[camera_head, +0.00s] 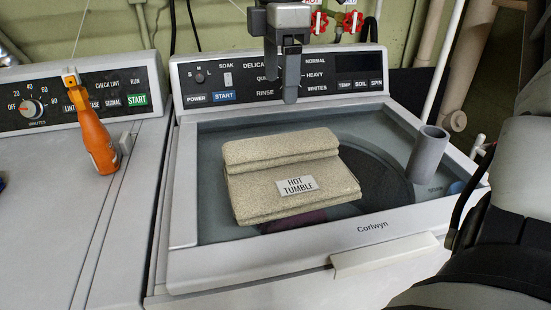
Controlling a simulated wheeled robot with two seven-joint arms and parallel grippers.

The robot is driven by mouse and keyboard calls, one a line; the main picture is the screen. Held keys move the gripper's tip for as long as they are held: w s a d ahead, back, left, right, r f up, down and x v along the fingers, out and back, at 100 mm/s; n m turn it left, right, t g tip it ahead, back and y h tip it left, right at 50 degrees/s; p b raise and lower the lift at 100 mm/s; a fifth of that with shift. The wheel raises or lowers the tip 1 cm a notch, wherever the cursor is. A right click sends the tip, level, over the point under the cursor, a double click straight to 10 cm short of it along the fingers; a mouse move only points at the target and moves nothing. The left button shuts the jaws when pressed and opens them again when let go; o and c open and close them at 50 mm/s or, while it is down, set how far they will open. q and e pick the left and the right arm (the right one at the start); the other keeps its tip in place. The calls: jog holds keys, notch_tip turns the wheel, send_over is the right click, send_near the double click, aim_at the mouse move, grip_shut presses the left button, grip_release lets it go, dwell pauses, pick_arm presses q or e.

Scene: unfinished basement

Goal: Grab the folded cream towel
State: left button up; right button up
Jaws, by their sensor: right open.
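The folded cream towel (262,187) lies on the glass lid of the washer (214,230), left of the lid's middle. It has a thicker rolled fold along its back and a "HOT TUMBLE" label (297,186) on its front part. My right gripper (283,80) hangs at the top centre, fingers down, in front of the washer's control panel. It is open, empty and apart from the towel, above and behind it in the picture. My left gripper is not in view.
A grey cylinder (427,155) stands on the right of the lid. An orange spray bottle (95,137) is on the dryer (60,200) at left. The control panel (345,82) rises behind the lid. Red valve handles (353,21) are at the back wall. Glass around the towel is clear.

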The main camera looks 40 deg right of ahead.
send_over(282, 139)
jog(key=f, duration=0.7)
jog(key=shift+s+a+f, duration=0.1)
jog(key=shift+a, duration=0.25)
jog(key=shift+d+f+p, duration=0.15)
jog(key=shift+f+p, duration=0.25)
jog(key=shift+f, duration=0.95)
jog(key=shift+d+f+p, duration=0.15)
jog(key=shift+f+p, duration=0.2)
jog(key=shift+f, duration=1)
jog(key=c, duration=1.2)
